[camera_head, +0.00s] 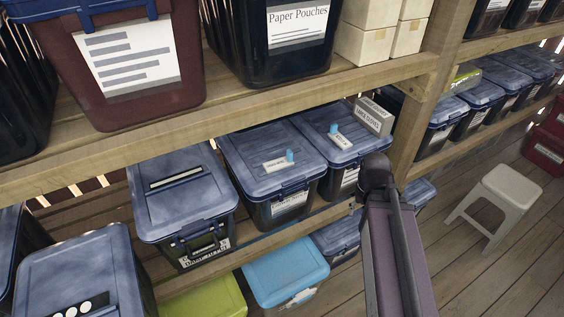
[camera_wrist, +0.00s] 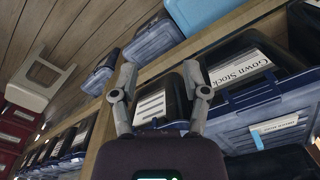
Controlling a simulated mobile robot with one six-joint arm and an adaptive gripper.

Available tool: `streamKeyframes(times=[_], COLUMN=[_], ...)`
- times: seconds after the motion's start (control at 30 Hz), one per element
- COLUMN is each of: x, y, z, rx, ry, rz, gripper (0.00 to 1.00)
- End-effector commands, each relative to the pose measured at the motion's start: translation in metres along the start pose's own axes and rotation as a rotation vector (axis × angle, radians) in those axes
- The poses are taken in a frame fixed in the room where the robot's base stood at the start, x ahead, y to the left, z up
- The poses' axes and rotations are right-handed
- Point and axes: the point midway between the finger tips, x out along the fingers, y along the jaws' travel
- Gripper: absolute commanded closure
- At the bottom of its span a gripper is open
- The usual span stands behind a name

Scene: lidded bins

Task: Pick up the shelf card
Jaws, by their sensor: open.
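Two small white cards with printed text, each with a blue tab, lie on blue bin lids on the middle shelf in the head view: one on the centre lid (camera_head: 281,163), one on the lid to its right (camera_head: 340,140). I cannot tell for sure which is the shelf card. A white card with a blue tab (camera_wrist: 277,125) also shows on a lid at the right of the wrist view. My gripper (camera_wrist: 159,75) is open, its fingers spread and empty, left of that card and apart from it. In the head view my arm hides the gripper.
Wooden shelf boards (camera_head: 220,95) run above the lids, with a post (camera_head: 425,105) to the right. A light blue bin (camera_head: 286,270) is below. A white stool (camera_head: 497,200) stands on open floor.

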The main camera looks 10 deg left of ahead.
Motion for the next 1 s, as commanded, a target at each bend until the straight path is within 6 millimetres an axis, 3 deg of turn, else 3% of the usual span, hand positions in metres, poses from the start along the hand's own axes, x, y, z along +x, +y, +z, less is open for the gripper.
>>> streamKeyframes(times=[0.27, 0.57, 0.77, 1.0], x=[0.005, 0.021, 0.027, 0.027], y=[-0.005, -0.033, -0.070, -0.129], z=[-0.011, -0.057, -0.097, -0.140], rx=[-0.077, -0.430, -0.750, -1.111], ry=[-0.005, -0.044, -0.105, -0.213], rz=[0.040, 0.227, 0.405, 0.627], gripper=[0.17, 0.17, 0.17, 0.17])
